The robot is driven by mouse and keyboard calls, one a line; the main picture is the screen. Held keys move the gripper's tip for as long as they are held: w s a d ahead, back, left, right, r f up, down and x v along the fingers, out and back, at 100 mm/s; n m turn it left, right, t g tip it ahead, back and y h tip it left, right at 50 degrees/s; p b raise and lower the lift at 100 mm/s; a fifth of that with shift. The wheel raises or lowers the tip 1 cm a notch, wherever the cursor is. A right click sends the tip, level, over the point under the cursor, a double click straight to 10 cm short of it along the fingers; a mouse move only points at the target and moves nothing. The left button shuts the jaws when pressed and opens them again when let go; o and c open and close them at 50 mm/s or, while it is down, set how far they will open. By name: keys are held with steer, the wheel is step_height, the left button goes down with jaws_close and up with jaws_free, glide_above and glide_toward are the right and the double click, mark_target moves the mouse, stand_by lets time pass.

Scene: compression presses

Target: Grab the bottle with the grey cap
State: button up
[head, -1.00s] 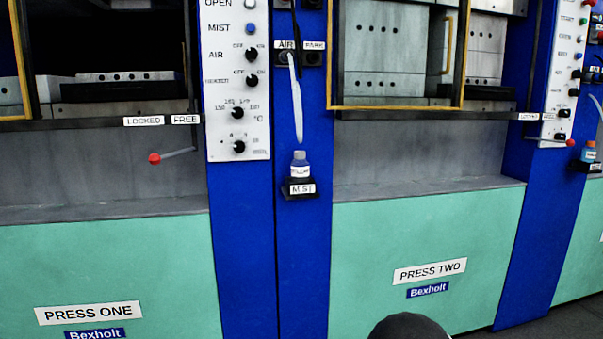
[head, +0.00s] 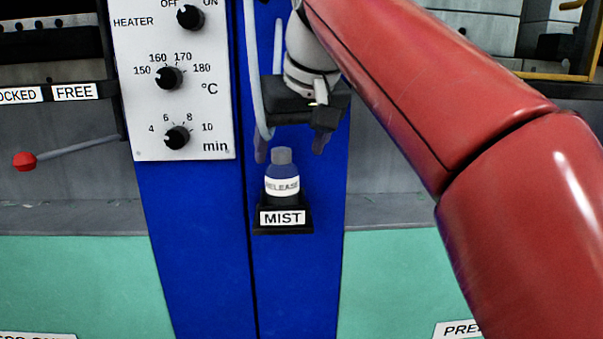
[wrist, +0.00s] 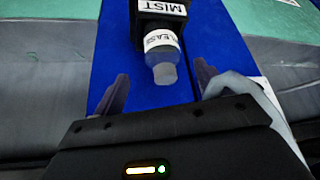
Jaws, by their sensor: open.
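A small blue bottle (head: 282,181) with a grey cap and a white RELEASE label stands upright on a black ledge (head: 283,220) marked MIST, on the blue post. My gripper (head: 290,150) is above it, open, its two fingers pointing down. In the wrist view the bottle (wrist: 161,57) shows upside down, its grey cap pointing toward my gripper (wrist: 155,88). The cap lies between the lines of the two spread fingers, with visible space on either side. The fingers do not appear to touch the bottle.
A control panel (head: 172,80) with knobs is left of the bottle, and a red-knobbed lever (head: 70,150) is further left. A pale hose (head: 256,80) hangs beside my gripper; in the wrist view it curves close to the right finger (wrist: 250,92).

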mark_target(280, 174)
steer(key=shift+w+r, duration=0.1)
steer(key=shift+w, duration=0.35)
steer(key=shift+w+f, duration=0.25)
steer(key=x, duration=0.2)
steer(key=b+x, duration=0.1)
steer(key=x, duration=0.1)
steer(key=b+x, duration=0.1)
steer(key=x, duration=0.2)
steer(key=shift+s+a, duration=0.35)
steer(key=shift+s, duration=0.05)
steer(key=shift+c, duration=0.2)
steer(key=c, duration=1)
